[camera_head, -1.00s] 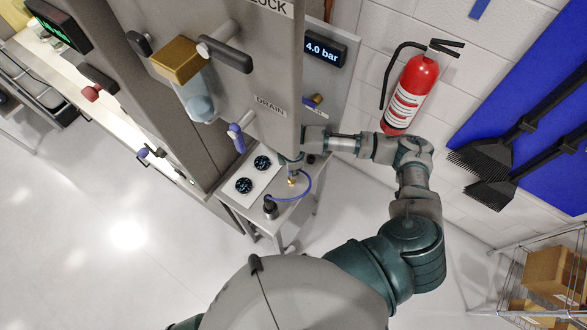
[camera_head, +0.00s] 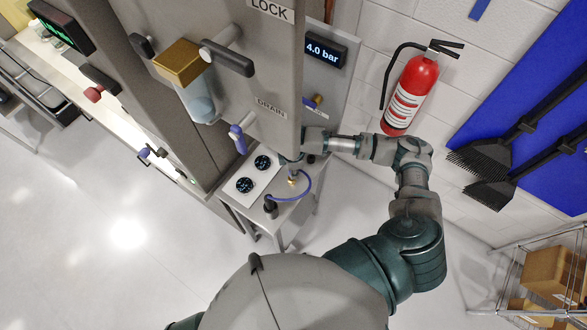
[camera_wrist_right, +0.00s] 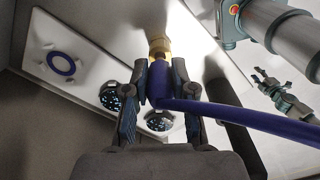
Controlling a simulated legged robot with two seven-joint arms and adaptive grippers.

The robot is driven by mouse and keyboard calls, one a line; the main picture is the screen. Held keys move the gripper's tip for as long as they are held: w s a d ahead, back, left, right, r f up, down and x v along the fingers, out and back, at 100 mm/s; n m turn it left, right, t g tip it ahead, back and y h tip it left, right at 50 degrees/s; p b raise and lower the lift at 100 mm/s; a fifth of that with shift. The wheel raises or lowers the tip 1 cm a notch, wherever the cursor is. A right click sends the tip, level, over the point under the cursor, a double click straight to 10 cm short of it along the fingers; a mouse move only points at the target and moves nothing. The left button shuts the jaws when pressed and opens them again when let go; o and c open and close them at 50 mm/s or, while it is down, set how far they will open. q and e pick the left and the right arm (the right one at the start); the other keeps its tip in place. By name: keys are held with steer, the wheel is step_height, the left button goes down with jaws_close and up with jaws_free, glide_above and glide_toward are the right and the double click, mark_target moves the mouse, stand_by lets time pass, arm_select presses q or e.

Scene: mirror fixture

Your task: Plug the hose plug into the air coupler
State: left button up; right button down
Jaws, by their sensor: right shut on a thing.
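The hose plug, blue-sleeved with a brass end (camera_wrist_right: 159,45), is held between the fingers of my right gripper (camera_wrist_right: 158,80) in the right wrist view. The brass end points away from the palm. In the head view my right gripper (camera_head: 293,164) is small and partly hidden by the tall grey panel. The brass end (camera_head: 292,181) shows just below it. A blue hose (camera_head: 307,188) loops from the plug to a black fitting on a small cart. I cannot tell for certain which part is the air coupler, or whether the brass end touches anything. My left gripper is out of view.
The grey panel (camera_head: 272,75) with levers and a brass-topped bowl (camera_head: 180,62) stands close to my right gripper. The cart (camera_head: 232,201) carries two dark dials. A fire extinguisher (camera_head: 411,92) hangs on the wall behind my right forearm.

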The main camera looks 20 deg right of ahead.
steer(key=shift+f, duration=1.4)
steer(key=c, duration=0.9)
jaws_free()
steer(key=shift+r, duration=0.1)
step_height(320, 180, up, 12)
steer(key=shift+f, duration=0.15)
steer(key=shift+f, duration=0.1)
